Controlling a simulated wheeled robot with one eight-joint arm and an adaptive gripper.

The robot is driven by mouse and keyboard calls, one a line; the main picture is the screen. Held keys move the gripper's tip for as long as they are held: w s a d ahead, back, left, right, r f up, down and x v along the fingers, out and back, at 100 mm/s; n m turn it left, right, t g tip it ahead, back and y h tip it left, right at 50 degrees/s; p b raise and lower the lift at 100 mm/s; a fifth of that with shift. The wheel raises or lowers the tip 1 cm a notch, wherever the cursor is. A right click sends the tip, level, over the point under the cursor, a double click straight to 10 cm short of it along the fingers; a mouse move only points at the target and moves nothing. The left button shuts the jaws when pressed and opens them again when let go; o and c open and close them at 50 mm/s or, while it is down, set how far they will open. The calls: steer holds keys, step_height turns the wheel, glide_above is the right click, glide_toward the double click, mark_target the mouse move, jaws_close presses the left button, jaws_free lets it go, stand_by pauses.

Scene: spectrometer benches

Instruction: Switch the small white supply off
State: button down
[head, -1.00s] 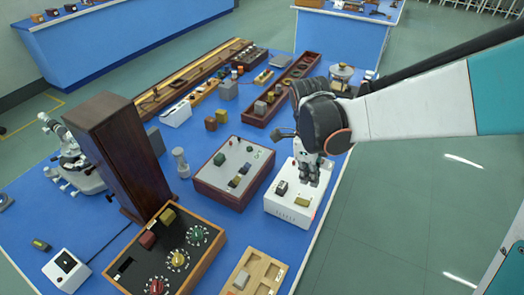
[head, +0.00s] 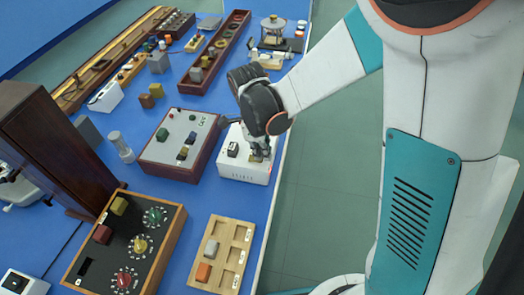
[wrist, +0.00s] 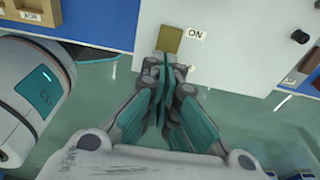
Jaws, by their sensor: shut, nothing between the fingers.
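A small white supply box (head: 241,172) stands near the right edge of the blue bench. Its top carries a dark switch (head: 233,149) and an olive-yellow square block (wrist: 169,39), which has a small ON label beside it in the wrist view. My gripper (head: 259,156) points down at the right part of the supply's top. In the wrist view my gripper (wrist: 166,72) has its fingers together and empty, close beside the yellow block. I cannot tell whether the tips touch it. A dark round knob (wrist: 299,37) sits farther right on the white top.
A grey-topped box (head: 178,143) stands left of the supply. A wooden tray (head: 233,226) with blocks and a black dial panel (head: 120,258) lie nearer. Another white box (head: 18,284) is at the bottom left. Green floor (head: 330,220) is open on the right.

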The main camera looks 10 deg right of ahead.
steer(key=shift+d+f+y+b, duration=0.3)
steer(key=shift+f+y, duration=0.1)
steer(key=shift+f, duration=0.1)
steer(key=shift+s+r, duration=0.1)
steer(key=shift+s, duration=0.05)
steer(key=shift+a, duration=0.1)
steer(key=shift+w+a+r, duration=0.15)
steer(key=shift+w+a, duration=0.05)
steer(key=shift+a, duration=0.2)
steer(key=shift+w+a+r, duration=0.15)
steer(key=shift+a, duration=0.2)
steer(key=shift+r, duration=0.1)
step_height(320, 180, up, 7)
steer(key=shift+a+r, duration=0.15)
steer(key=shift+w, duration=0.1)
